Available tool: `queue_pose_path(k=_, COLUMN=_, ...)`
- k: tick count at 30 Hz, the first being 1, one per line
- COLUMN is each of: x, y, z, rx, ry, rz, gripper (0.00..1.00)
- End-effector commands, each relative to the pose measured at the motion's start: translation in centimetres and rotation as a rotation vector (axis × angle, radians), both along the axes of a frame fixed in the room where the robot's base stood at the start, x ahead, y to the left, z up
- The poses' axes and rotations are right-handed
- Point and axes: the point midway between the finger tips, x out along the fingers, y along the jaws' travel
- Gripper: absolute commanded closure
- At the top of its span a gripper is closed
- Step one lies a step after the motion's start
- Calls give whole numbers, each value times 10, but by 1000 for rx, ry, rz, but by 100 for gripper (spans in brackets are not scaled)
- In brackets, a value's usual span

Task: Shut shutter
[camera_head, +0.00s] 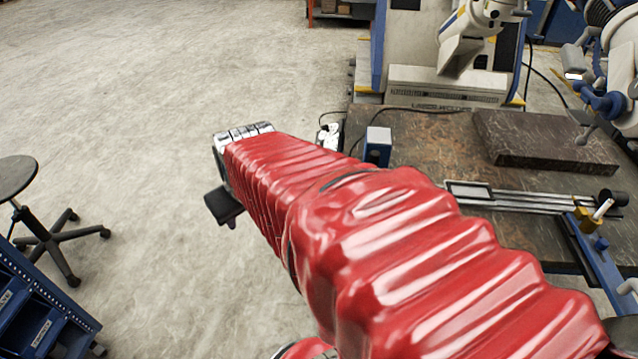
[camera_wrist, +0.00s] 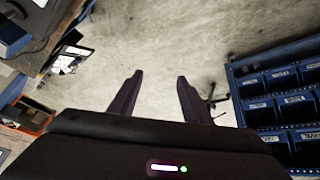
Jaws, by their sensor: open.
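My gripper (camera_wrist: 160,80) shows in the wrist view as two dark fingers, spread apart with only bare floor between them. In the head view its dark end (camera_head: 224,205) shows past the far end of my red-covered arm, over the floor left of the workbench. No part is clearly marked as the shutter, and I cannot tell which one it is. A small blue and white box (camera_head: 377,147) stands near the bench's left edge.
The dark workbench (camera_head: 420,135) holds a stone slab (camera_head: 545,142). A large white and blue machine (camera_head: 445,85) stands behind. Blue drawer bins (camera_wrist: 285,100) show right in the wrist view. A stool (camera_head: 18,180) is at left. The floor between is clear.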

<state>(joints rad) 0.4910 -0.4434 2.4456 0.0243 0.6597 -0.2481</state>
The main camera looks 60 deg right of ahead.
Motion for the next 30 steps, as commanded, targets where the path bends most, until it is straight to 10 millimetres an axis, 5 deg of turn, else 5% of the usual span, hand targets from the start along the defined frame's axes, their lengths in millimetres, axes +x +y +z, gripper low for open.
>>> queue_pose_path(k=9, x=-23, y=-103, z=-32, rx=-29, ry=34, rz=-169, gripper=56)
queue_pose_path(k=15, x=-62, y=-153, z=-29, rx=4, ry=33, rz=-369, gripper=56)
queue_pose_path(k=24, x=-129, y=-198, z=-6, rx=97, ry=11, rz=-715, gripper=56)
queue_pose_path(k=30, x=-149, y=-207, z=-1, rx=123, ry=2, rz=-812, gripper=56)
